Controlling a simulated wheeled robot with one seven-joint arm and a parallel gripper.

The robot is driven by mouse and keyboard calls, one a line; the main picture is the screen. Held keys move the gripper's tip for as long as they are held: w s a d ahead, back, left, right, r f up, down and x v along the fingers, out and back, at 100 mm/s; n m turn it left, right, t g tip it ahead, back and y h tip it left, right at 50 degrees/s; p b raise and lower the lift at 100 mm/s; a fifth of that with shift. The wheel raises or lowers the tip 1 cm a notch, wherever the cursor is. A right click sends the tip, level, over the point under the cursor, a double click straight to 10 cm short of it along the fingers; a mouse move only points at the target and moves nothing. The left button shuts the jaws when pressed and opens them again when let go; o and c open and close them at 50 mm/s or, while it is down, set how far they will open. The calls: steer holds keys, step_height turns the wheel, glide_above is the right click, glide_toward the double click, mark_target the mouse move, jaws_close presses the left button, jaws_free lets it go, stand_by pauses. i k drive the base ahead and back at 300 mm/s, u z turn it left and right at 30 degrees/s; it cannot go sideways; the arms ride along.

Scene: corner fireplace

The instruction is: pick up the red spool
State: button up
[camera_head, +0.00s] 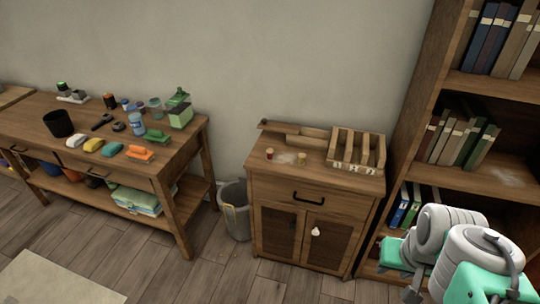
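A small red spool (270,153) stands on the left part of the top of the wooden cabinet (285,174). A yellowish spool (302,158) stands a little to its right on the same top, apart from it. My arm shows at the bottom right, in front of the bookshelf and to the right of the cabinet, well away from the red spool. I cannot make out my gripper's fingers in this view.
A wooden slotted rack (357,152) and a low wooden tray (305,138) sit behind the spools. A grey bin (236,212) stands left of the cabinet. A cluttered workbench (190,135) is at left, a bookshelf (480,150) at right. Floor in front is clear.

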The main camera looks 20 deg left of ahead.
mark_target(269, 151)
steer(key=u, duration=0.5)
steer(key=i, duration=1.4)
steer(key=u, duration=2.8)
